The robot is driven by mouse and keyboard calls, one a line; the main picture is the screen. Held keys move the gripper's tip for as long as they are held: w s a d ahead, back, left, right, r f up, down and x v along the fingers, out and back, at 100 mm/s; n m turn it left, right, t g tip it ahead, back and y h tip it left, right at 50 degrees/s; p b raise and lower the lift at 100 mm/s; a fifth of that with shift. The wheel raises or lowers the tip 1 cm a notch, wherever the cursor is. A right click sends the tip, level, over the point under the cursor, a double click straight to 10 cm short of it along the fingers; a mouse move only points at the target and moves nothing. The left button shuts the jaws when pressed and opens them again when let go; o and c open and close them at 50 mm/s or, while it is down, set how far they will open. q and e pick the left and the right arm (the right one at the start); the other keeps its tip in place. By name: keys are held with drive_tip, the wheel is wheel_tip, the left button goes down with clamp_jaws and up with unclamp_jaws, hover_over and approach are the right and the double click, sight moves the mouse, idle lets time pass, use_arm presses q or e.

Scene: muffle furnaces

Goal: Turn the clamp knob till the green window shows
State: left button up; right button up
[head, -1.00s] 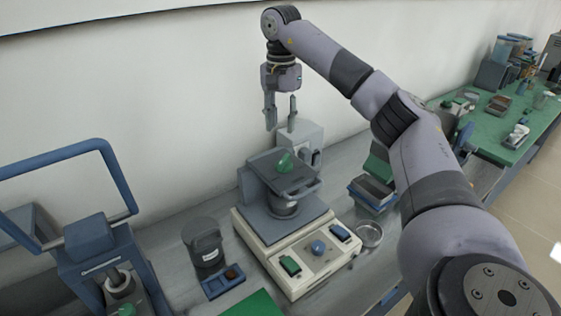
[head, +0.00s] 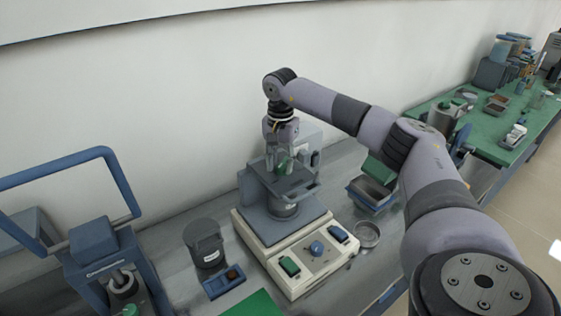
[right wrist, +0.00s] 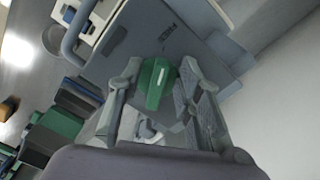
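The green clamp knob (head: 282,168) sits on the dark top plate (head: 299,185) of the cream-based machine (head: 290,262). It also shows in the right wrist view (right wrist: 155,84), with a small white mark on it. My right gripper (head: 286,163) points down over the plate, with its fingers on either side of the knob. In the right wrist view my right gripper (right wrist: 158,85) is open, and slim gaps seem to show beside the knob. I cannot make out a green window. My left gripper is out of view.
A blue-framed device (head: 95,250) is at far left, and a round dish (head: 367,235) at right.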

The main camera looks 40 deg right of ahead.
clamp_jaws()
